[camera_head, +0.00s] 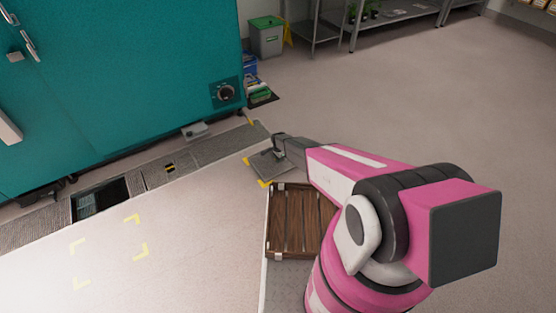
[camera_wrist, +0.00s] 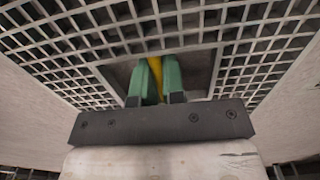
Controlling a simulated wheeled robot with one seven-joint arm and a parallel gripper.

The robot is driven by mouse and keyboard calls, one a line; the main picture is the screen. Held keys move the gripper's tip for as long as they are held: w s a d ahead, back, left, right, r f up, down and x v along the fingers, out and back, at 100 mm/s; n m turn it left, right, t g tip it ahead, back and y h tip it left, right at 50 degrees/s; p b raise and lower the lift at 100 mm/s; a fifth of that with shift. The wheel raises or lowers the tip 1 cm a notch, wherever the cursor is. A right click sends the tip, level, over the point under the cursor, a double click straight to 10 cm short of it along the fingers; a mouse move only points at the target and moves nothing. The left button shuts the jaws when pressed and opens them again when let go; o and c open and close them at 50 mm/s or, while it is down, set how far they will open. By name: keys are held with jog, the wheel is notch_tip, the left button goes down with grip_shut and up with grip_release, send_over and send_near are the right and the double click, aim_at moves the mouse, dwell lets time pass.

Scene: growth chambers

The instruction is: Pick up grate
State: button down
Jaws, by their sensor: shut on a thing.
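The grate (camera_head: 262,167) is a grey gridded plate, seen at the end of my arm in the head view, with yellow corner marks at its edges. In the wrist view the grate (camera_wrist: 70,45) fills the upper part, its mesh around a solid middle with a yellow grip (camera_wrist: 156,70). My gripper (camera_head: 277,152) is over the grate. In the wrist view, my gripper's green fingers (camera_wrist: 157,75) are shut on the yellow grip. I cannot tell whether the grate touches the floor.
A floor channel with grates (camera_head: 215,146) runs along the teal chamber (camera_head: 120,80); one section is an open dark gap (camera_head: 100,199). Yellow corner marks (camera_head: 139,235) outline bare floor. A wooden-slatted surface (camera_head: 295,220) lies beside my arm. A grey bin (camera_head: 266,38) stands behind. Floor at right is clear.

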jog(key=shift+r, duration=0.15)
notch_tip(320, 180, up, 4)
jog(key=shift+f, duration=0.1)
jog(key=s+a+r, duration=0.7)
jog(key=s, duration=0.2)
jog(key=shift+a, duration=0.15)
dwell(0.3)
